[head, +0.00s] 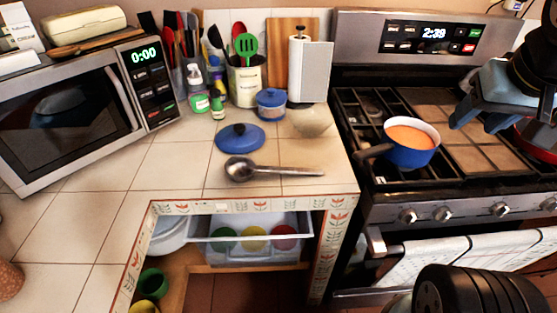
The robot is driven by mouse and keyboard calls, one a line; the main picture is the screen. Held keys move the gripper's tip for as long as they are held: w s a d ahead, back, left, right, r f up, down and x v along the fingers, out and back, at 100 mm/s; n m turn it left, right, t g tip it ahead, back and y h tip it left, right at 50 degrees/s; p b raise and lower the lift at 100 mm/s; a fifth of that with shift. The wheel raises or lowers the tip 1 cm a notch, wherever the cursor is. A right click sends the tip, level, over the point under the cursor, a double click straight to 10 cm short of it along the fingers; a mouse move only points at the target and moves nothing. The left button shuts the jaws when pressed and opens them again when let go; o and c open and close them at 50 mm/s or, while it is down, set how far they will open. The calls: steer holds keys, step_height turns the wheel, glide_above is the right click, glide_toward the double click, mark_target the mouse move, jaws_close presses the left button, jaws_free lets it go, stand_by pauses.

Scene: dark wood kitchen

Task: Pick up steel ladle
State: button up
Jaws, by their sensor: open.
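The steel ladle (240,168) lies on the tiled counter (180,165) near its front edge. Its bowl is at the left and its handle points right, toward the stove. A blue pot lid (240,138) lies just behind the bowl. My gripper (478,119) is open and up over the right part of the stove, well to the right of the ladle and apart from it. I see nothing between its fingers, though part of it is cut off by the picture's right edge.
A blue pot (410,146) with orange contents stands on the stove (460,120), its handle toward the counter. Behind the ladle are a pale bowl (311,122), a blue-lidded jar (271,103) and a utensil crock (245,82). A microwave (75,110) stands left. The counter left of the ladle is clear.

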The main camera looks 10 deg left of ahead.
steer(key=w+a+n+g, duration=0.2)
steer(key=w+a+n, duration=0.4)
steer(key=a, duration=0.2)
steer(key=n+g, duration=0.4)
steer(key=n, duration=1.1)
glide_above(286, 169)
steer(key=f, duration=2)
steer(key=shift+s+a, duration=0.1)
steer(key=shift+a, duration=0.15)
steer(key=shift+d+f, duration=0.15)
steer(key=shift+f, duration=1.2)
steer(key=shift+d+f, duration=0.1)
steer(key=shift+f, duration=1.2)
steer(key=shift+c, duration=0.4)
steer(key=shift+m, duration=0.3)
jaws_close()
